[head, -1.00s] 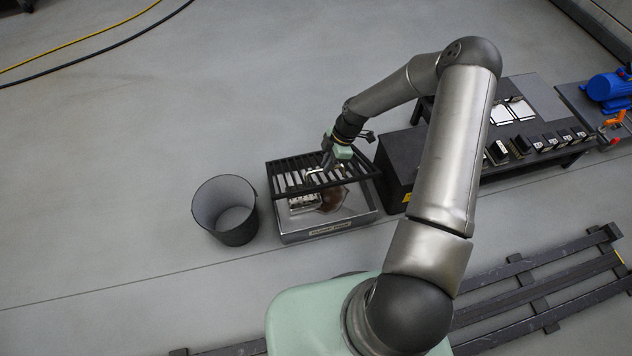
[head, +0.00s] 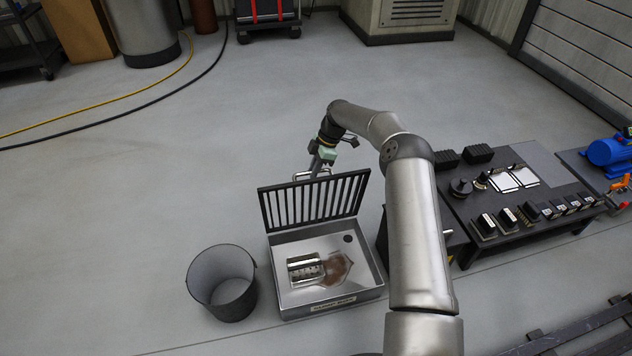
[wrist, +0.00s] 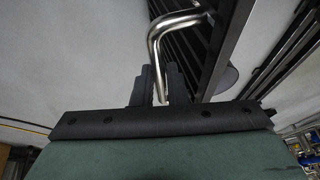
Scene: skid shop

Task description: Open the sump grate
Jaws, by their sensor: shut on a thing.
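The black barred sump grate (head: 313,201) stands raised, nearly upright, along the back edge of the sump box (head: 290,247). The box lies open to view in the head view. My gripper (head: 318,170) is at the grate's top edge, shut on its bent metal handle (head: 300,176). In the wrist view my gripper's dark fingers (wrist: 158,84) close around one leg of the shiny handle (wrist: 172,22), with the grate's bars (wrist: 218,45) just to the right. Inside the box lie a silver slotted block (head: 304,268) and a brown stain (head: 338,268).
A dark bucket (head: 222,284) stands left of the box. A black bench (head: 460,215) with several small parts stands close on the right. A yellow hose (head: 110,108) and a black hose lie on the floor behind. The floor behind the grate is clear.

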